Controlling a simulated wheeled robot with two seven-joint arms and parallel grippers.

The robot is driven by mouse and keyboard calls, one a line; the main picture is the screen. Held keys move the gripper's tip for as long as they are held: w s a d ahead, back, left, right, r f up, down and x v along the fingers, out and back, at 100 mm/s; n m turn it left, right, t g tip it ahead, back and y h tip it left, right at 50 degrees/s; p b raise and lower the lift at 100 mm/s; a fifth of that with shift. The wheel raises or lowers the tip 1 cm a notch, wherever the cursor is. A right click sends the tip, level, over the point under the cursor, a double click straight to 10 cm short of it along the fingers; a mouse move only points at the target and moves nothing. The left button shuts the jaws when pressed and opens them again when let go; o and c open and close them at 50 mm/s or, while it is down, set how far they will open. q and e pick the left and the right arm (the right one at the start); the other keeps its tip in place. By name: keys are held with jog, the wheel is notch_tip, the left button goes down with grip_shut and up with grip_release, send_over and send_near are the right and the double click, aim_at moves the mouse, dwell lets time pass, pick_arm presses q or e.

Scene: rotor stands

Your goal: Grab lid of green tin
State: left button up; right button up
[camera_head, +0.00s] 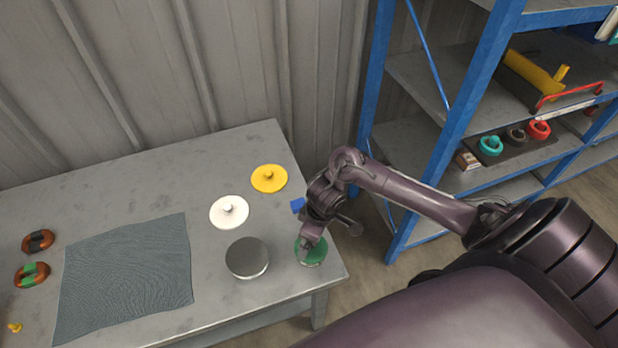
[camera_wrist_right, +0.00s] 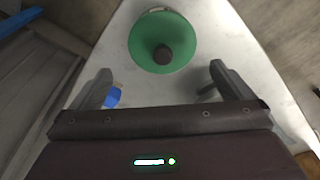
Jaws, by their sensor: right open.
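The green tin's lid (camera_head: 308,256) sits near the table's front right corner in the head view, partly hidden by my right gripper (camera_head: 312,238) above it. In the right wrist view the round green lid (camera_wrist_right: 150,45) has a dark knob (camera_wrist_right: 162,54) at its middle. My right gripper (camera_wrist_right: 158,82) is open, its two fingers spread wide on either side of the knob's line, with nothing between them. I cannot tell whether the fingers touch the lid. My left gripper is not in view.
On the grey table (camera_head: 130,180) a silver tin (camera_head: 247,258) stands just left of the green one. A white lid (camera_head: 229,211), a yellow lid (camera_head: 269,178) and a small blue object (camera_head: 297,205) lie behind. A blue shelf rack (camera_head: 455,120) stands to the right.

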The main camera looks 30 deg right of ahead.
aim_at(315, 254)
jog(key=f, duration=0.4)
jog(key=shift+s+a, duration=0.1)
jog(key=shift+a, duration=0.15)
jog(key=shift+f, duration=0.55)
jog(key=c, duration=0.8)
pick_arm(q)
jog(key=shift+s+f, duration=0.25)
pick_arm(e)
jog(key=shift+c, duration=0.4)
